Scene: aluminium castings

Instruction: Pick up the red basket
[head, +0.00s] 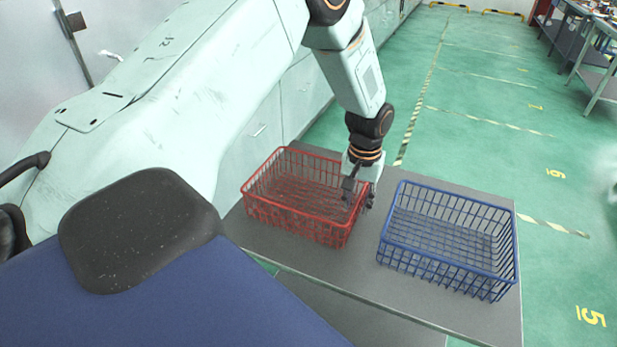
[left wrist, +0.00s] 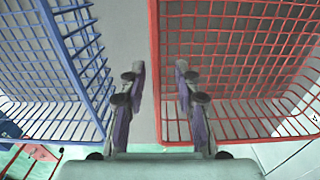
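The red basket (head: 290,217) is an empty wire basket standing upright on the left part of a grey table. My left gripper (head: 358,197) points down at the right side of this basket. In the left wrist view the two fingers (left wrist: 160,72) are apart, with the red basket's side wall (left wrist: 155,50) running between them. One finger is over the inside of the basket and the other is over the gap outside it. I see no finger pressed on the wire. My right gripper is in neither view.
A blue wire basket (head: 450,240) stands just right of the red one, with a narrow strip of table between them. The grey table (head: 365,290) has bare room in front. Pale cabinets (head: 262,125) stand behind on the left. Green floor (head: 480,110) lies beyond.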

